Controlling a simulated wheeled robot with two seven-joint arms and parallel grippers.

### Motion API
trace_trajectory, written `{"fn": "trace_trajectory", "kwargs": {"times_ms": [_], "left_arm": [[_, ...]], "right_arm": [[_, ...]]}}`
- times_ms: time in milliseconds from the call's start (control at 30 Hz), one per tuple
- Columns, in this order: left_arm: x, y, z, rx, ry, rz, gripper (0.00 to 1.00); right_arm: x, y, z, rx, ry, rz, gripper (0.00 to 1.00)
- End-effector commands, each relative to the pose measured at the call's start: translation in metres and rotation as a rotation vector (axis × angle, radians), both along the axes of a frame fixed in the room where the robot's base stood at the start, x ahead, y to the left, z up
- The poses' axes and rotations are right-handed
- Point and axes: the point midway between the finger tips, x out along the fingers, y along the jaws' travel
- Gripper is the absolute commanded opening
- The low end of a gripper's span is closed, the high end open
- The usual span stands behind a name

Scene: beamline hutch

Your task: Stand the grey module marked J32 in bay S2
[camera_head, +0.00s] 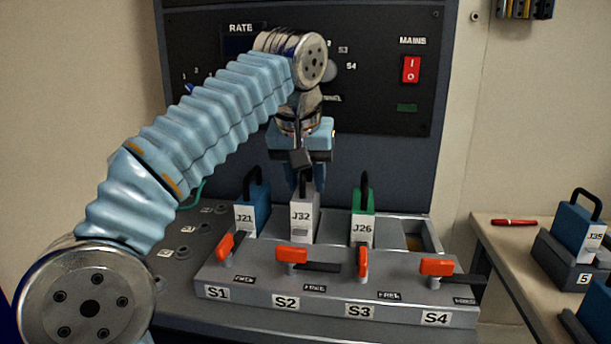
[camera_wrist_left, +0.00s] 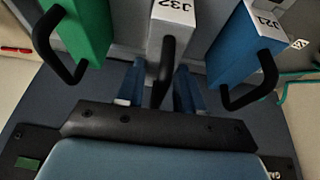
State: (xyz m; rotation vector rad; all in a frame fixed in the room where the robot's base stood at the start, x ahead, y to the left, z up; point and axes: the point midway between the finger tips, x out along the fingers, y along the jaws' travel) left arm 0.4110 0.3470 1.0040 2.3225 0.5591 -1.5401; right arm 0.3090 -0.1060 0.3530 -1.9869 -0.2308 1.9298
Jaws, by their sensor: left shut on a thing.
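The grey module marked J32 (camera_head: 302,222) stands upright at bay S2 of the grey rack (camera_head: 335,303), between the blue module J21 (camera_head: 245,219) and the green module J26 (camera_head: 362,229). Its lower end is hidden behind the rack front, so I cannot tell whether it is fully down. My left gripper (camera_head: 306,180) is above it, shut on its black handle. In the left wrist view the handle (camera_wrist_left: 162,72) of J32 (camera_wrist_left: 172,28) lies between the two blue fingers. My right gripper is not in view.
The S2 lever (camera_head: 292,255) and S4 lever (camera_head: 437,267) lie sideways; the S1 lever (camera_head: 228,245) and S3 lever (camera_head: 362,262) point differently. Bay S4 looks empty. A side bench (camera_head: 498,243) at right holds blue module J35 (camera_head: 578,228) and a red pen (camera_head: 514,222).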

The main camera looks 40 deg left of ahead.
Motion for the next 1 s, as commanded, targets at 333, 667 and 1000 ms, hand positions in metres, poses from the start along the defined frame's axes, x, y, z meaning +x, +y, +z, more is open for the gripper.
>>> {"fn": "trace_trajectory", "kwargs": {"times_ms": [333,667,1000], "left_arm": [[0.0002,-0.0008,0.0007,-0.001,-0.001,0.001,0.0],[0.0001,-0.0007,-0.0007,0.0,-0.001,0.001,0.0],[0.0001,-0.0007,-0.0042,0.0,-0.001,0.001,0.0]], "right_arm": [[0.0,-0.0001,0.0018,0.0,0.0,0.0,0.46],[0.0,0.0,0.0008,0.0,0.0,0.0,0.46],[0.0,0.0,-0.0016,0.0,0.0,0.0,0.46]]}}
